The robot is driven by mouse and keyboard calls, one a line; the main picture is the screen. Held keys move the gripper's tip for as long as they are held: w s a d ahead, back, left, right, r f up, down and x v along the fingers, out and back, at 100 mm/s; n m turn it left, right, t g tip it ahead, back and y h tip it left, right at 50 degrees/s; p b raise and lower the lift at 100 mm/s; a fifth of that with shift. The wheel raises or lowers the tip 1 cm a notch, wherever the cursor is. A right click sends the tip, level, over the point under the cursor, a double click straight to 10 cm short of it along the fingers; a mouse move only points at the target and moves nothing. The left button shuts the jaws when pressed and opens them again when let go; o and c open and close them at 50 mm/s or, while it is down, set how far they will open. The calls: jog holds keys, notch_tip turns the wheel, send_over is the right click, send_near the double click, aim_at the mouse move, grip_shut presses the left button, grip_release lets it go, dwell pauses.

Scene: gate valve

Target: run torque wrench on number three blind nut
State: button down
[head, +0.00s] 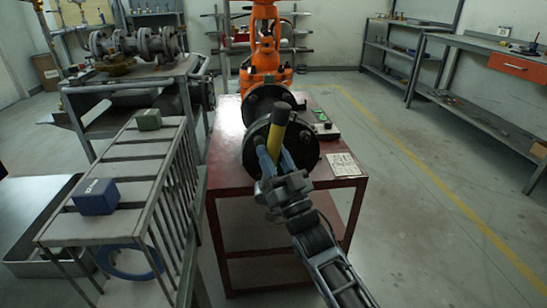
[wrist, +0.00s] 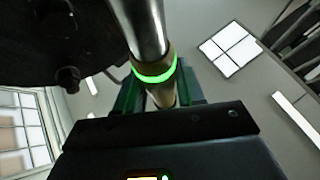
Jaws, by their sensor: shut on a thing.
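My gripper (head: 274,160) is shut on the torque wrench (head: 277,138), a bar with a yellow section and a dark upper end that slants in front of the valve flange. In the wrist view the wrench (wrist: 145,30) is a bright metal shaft with a lit green ring, between my gripper's jaws (wrist: 158,98). The dark round flange (head: 252,151) stands upright on the red table. In the wrist view the flange (wrist: 60,35) fills the upper left, with nuts (wrist: 68,78) on its edge. I cannot tell which nut is number three, or whether the wrench sits on one.
The red table (head: 226,182) bears a label plate (head: 343,165) and a small control box (head: 326,131). An orange robot arm (head: 265,60) stands behind. A slatted rack (head: 130,178) with a blue box (head: 96,197) is at left. The floor at right is clear.

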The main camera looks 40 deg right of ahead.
jog(key=shift+w+d+r+b, duration=0.1)
jog(key=shift+w+d+b, duration=0.15)
jog(key=shift+w+d, duration=0.25)
jog(key=shift+w+d+r+b, duration=0.1)
jog(key=shift+w+d+b, duration=0.15)
jog(key=shift+w, duration=0.35)
jog(key=shift+w+d+b, duration=0.45)
jog(key=shift+w+b, duration=0.05)
jog(key=shift+w, duration=0.15)
dwell(2.3)
jog(key=shift+w+d, duration=0.1)
jog(key=shift+d, duration=0.05)
dwell(0.7)
jog(key=shift+s+f, duration=0.2)
jog(key=shift+f, duration=0.1)
dwell(0.7)
jog(key=shift+w+r+b, duration=0.1)
jog(key=shift+r+b, duration=0.05)
jog(key=shift+b, duration=0.15)
dwell(1.0)
